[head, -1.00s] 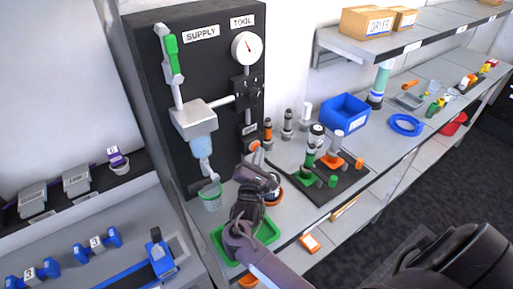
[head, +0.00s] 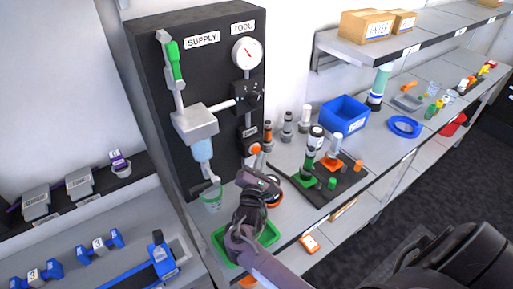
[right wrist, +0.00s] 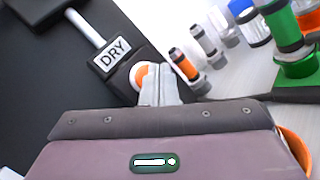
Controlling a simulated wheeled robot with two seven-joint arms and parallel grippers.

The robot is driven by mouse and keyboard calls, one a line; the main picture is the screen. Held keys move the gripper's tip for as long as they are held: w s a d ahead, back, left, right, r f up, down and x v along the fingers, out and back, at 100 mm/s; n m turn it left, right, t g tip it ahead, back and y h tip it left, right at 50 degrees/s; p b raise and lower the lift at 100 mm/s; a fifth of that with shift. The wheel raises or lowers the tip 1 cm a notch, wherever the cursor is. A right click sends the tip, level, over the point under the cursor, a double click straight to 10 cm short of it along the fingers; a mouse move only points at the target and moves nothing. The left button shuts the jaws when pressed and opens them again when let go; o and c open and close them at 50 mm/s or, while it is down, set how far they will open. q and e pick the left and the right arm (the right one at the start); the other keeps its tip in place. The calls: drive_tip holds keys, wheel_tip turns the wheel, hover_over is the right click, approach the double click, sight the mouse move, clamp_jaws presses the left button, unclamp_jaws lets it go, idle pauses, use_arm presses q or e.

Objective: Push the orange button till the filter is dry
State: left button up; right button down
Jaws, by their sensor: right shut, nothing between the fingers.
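The orange button (head: 255,149) is on a dark block low on the black panel. In the right wrist view the button (right wrist: 137,76) sits below a white DRY label (right wrist: 115,51), partly covered by my fingertips. My right gripper (right wrist: 160,88) is shut and empty, its tips in front of the button's right side. I cannot tell whether they touch it. In the head view my right gripper (head: 262,180) is below the button. The pale blue, see-through filter bowl (head: 203,151) hangs under the grey supply box. The filter inside cannot be made out. My left gripper is not in view.
A clear cup (head: 211,199) with a green rim stands under the bowl. A green tray (head: 268,234) lies beneath my right arm. A black mat (head: 326,190) with green and orange fittings and a blue bin (head: 345,114) are to the right. A gauge (head: 247,52) is above.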

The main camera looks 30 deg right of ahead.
drive_tip(key=shift+s, duration=0.15)
drive_tip(key=s+p, duration=0.1)
drive_tip(key=s, duration=0.1)
drive_tip(key=s+p, duration=0.1)
drive_tip(key=p, duration=0.1)
drive_tip(key=shift+s+d+r, duration=0.15)
drive_tip(key=shift+s, duration=0.2)
drive_tip(key=shift+s+p, duration=0.45)
drive_tip(key=shift+s, duration=0.2)
drive_tip(key=shift+f, duration=0.2)
